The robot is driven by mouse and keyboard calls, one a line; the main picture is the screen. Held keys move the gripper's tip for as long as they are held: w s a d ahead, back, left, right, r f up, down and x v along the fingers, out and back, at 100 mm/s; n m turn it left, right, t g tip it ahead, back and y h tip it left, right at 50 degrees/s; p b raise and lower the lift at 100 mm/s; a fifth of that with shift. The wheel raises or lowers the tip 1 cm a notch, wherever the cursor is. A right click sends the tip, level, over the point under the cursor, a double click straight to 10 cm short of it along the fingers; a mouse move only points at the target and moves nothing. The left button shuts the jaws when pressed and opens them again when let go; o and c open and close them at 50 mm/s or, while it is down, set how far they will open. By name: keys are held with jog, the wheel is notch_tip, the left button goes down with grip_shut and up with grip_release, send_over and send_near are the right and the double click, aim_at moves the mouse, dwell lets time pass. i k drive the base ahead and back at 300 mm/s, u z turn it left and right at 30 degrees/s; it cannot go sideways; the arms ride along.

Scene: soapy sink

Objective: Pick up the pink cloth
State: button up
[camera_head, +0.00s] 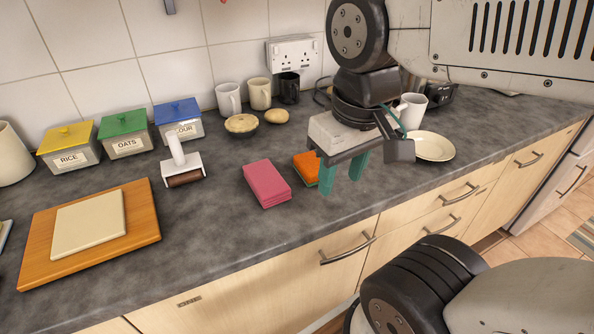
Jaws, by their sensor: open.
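The pink cloth (267,183) lies folded flat on the dark grey worktop, near the middle of the view. My gripper (342,182) is to the right of the cloth, pointing down, with its two green fingers apart and nothing seen between them. An orange and green sponge or cloth (305,168) lies just behind and left of my fingers, partly hidden by them. The pink cloth is in full view and apart from my gripper.
A white-handled roller (183,165) stands left of the cloth. A wooden board (142,222) lies farther left. A white plate (433,147) sits right. The worktop before the cloth is clear.

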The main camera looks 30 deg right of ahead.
aim_at(269, 187)
jog(key=z, duration=3)
jog(key=k, duration=1.8)
jog(key=u, duration=1.55)
